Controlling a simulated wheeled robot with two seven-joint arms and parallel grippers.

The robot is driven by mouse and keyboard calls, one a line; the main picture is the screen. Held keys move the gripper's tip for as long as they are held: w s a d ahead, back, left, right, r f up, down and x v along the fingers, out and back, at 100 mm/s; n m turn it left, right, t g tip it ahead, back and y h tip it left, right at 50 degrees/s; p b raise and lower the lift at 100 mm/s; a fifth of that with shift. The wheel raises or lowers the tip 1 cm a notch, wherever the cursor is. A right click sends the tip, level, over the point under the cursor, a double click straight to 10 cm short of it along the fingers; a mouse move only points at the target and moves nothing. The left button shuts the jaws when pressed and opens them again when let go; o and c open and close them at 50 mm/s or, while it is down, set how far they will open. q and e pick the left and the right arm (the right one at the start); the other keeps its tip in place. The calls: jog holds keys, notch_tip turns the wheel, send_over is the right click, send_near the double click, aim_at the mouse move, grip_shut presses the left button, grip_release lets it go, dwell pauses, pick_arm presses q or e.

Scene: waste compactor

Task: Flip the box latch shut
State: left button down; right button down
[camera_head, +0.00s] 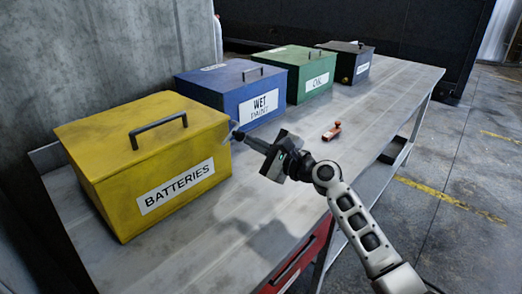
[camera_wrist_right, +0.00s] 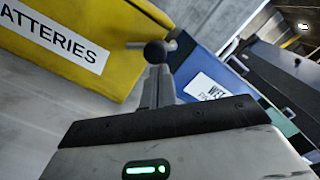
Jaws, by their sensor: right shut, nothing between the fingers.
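The yellow box (camera_head: 135,160), labelled BATTERIES, stands on the left of the metal table with its lid down and a dark handle on top. It also shows in the wrist view (camera_wrist_right: 110,35). My right gripper (camera_head: 239,135) is shut and empty, its fingertips close to the yellow box's right side. A small dark round knob with a short bar (camera_wrist_right: 156,51) shows right at the fingertips in the wrist view. It looks like the latch part, but I cannot tell whether the fingers touch it or how it is set. My left gripper is out of view.
A blue WET PAINT box (camera_head: 228,95) stands just behind the yellow one, then a green OIL box (camera_head: 292,72) and a dark box (camera_head: 348,60). A small orange-brown object (camera_head: 332,131) lies on the table (camera_head: 385,100). The table front is mostly clear.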

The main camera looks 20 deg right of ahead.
jog(key=r+n, duration=0.1)
jog(key=n, duration=0.2)
jog(key=shift+s+a+r, duration=0.1)
jog(key=shift+a+r, duration=0.05)
jog(key=shift+r, duration=0.05)
pick_arm(q)
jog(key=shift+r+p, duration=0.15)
jog(key=shift+p, duration=0.15)
pick_arm(e)
jog(key=r+n, duration=0.1)
jog(key=n, duration=0.1)
jog(key=a+n, duration=0.1)
jog(key=n, duration=0.2)
jog(key=s+a+r+n, duration=0.1)
jog(key=n, duration=0.2)
jog(key=shift+r+g, duration=0.35)
jog(key=shift+g, duration=0.05)
